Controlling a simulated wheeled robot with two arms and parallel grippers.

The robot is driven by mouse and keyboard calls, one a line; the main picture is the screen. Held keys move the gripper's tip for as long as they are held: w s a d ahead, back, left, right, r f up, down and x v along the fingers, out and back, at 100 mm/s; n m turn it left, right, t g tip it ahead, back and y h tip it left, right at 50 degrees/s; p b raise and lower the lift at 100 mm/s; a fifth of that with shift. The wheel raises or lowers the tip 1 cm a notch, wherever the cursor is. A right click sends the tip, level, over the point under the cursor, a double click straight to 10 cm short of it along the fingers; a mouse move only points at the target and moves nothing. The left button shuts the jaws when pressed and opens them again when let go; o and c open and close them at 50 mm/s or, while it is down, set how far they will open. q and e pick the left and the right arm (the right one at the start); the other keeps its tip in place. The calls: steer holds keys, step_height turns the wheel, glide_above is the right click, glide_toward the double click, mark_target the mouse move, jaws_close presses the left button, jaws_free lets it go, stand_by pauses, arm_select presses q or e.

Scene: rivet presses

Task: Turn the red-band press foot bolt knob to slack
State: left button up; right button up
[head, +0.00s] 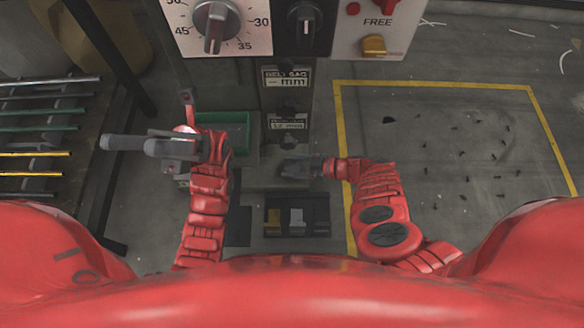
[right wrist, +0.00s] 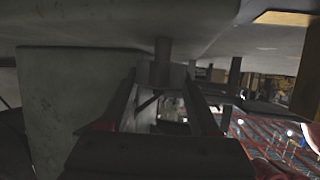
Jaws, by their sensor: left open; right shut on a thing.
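The press stands in front of me, its dial panel (head: 232,30) at the top of the head view. In the right wrist view a grey foot bolt knob (right wrist: 160,75) hangs on a short vertical bolt (right wrist: 162,48) under a pale plate. My right gripper (head: 292,168) is low at the press column, and the right wrist view shows its fingers (right wrist: 160,100) on both sides of this knob, shut on it. The head view does not show the knob clearly. I cannot make out a red band.
A green tray (head: 222,121) sits left of the press column. A dark tray (head: 297,228) with small blocks lies on the floor below. A rack of coloured rods (head: 40,130) stands at the left. Yellow-lined floor (head: 450,150) at the right has only small scraps.

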arm_select(q)
steer(key=s+a+r+m+t+y+b, duration=0.1)
steer(key=s+a+m+t+y+b, duration=0.1)
steer(key=s+a+m+t+y, duration=0.55)
arm_select(e)
steer(key=shift+f+n+g, duration=0.25)
steer(key=shift+n+g, duration=0.35)
steer(key=shift+g, duration=0.1)
steer(key=shift+n+g+b, duration=0.5)
steer(key=shift+g+b, duration=0.1)
steer(key=shift+b, duration=0.45)
steer(key=n+g+b, duration=0.2)
steer(key=b, duration=0.3)
steer(key=shift+g+b, duration=0.4)
steer(key=shift+b, duration=0.1)
arm_select(q)
steer(key=s+a+f+t+h, duration=0.1)
steer(key=s+a+f+t, duration=0.2)
steer(key=s+f, duration=0.3)
step_height(320, 180, down, 4)
steer(key=shift+s+a+r+h, duration=0.1)
steer(key=shift+s+a+h, duration=0.2)
steer(key=shift+a+h, duration=0.05)
arm_select(e)
steer(key=shift+r+n, duration=0.15)
steer(key=shift+n, duration=0.15)
